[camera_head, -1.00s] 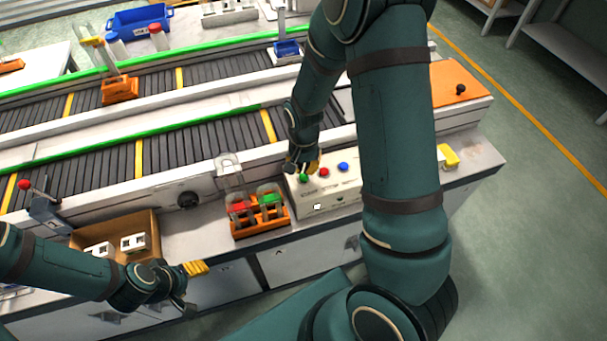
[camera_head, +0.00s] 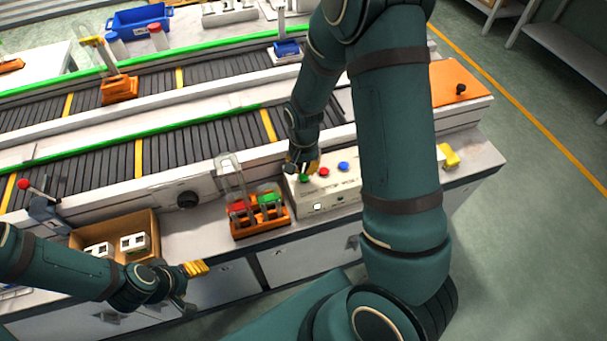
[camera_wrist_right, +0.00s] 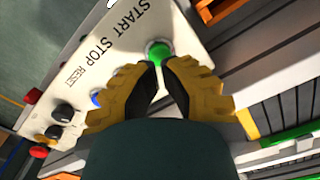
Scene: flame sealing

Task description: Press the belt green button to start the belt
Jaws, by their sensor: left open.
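A white control box (camera_head: 325,200) stands at the front edge of the belt line, with a green button (camera_head: 304,179), a red button (camera_head: 324,171) and a blue button (camera_head: 343,166) on top. In the right wrist view the green button (camera_wrist_right: 158,52) is beside the START lettering. My left gripper (camera_head: 192,288) is open and empty in front of the bench.
An orange holder (camera_head: 262,226) with red and green pieces and clear tubes stands left of the control box. A cardboard box (camera_head: 155,232) with white parts is further left. The conveyor belt (camera_head: 200,143) runs behind. A yellow object (camera_head: 449,156) lies at the right.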

